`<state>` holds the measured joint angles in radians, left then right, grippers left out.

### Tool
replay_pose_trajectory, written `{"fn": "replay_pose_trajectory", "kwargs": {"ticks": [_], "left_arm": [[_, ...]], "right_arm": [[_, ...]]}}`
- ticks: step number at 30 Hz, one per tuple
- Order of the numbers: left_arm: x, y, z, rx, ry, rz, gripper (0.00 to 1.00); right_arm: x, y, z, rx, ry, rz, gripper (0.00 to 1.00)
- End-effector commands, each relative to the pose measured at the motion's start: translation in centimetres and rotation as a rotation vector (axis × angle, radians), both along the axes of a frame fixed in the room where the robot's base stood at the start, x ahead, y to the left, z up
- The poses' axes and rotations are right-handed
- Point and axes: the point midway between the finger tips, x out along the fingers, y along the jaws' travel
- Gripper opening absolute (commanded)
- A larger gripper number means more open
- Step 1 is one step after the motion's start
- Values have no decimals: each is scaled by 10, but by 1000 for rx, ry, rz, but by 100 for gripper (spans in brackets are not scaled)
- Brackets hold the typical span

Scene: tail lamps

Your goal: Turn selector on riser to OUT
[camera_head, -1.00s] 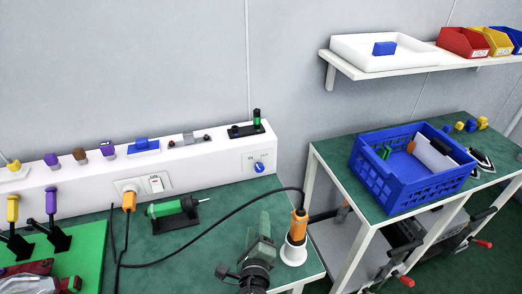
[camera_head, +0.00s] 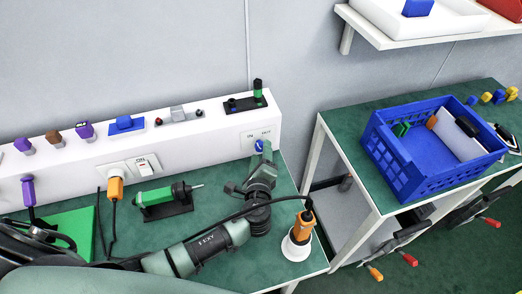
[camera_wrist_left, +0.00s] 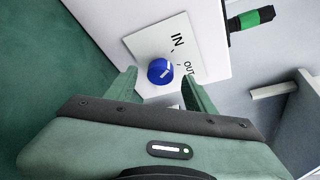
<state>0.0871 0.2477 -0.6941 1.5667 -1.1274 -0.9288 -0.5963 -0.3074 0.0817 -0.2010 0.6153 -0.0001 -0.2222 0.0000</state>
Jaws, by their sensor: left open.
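The selector is a round blue knob (camera_head: 260,146) on a pale plate (camera_head: 247,141) marked IN and OUT, on the front of the white riser (camera_head: 215,132). In the left wrist view the knob (camera_wrist_left: 160,71) carries a white pointer mark directed up and right, toward the labels; its exact setting is hard to tell. My left gripper (camera_head: 265,154) is open at the knob. In the left wrist view its fingertips (camera_wrist_left: 158,79) stand on either side of the knob, with visible gaps. Its arm partly hides the lower plate in the head view. My right gripper is not in view.
An orange tool (camera_head: 302,227) in a white holder stands right of my left wrist; its black cable (camera_head: 220,222) crosses near the arm. A green tool (camera_head: 155,196) lies on a black stand to the left. A blue crate (camera_head: 405,175) sits on the right table.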

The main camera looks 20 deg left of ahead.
Motion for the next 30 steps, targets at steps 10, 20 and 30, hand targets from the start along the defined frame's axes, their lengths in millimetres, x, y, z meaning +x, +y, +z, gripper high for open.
{"fn": "replay_pose_trajectory", "kwargs": {"ticks": [10, 20, 30], "left_arm": [[10, 3, -3, -2, 0, 1, 54], [10, 3, -3, -1, 1, 1, 0], [10, 2, 2, 55, 41, 1, 0]], "right_arm": [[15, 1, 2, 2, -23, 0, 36], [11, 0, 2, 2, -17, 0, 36], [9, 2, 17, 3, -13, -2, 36]]}}
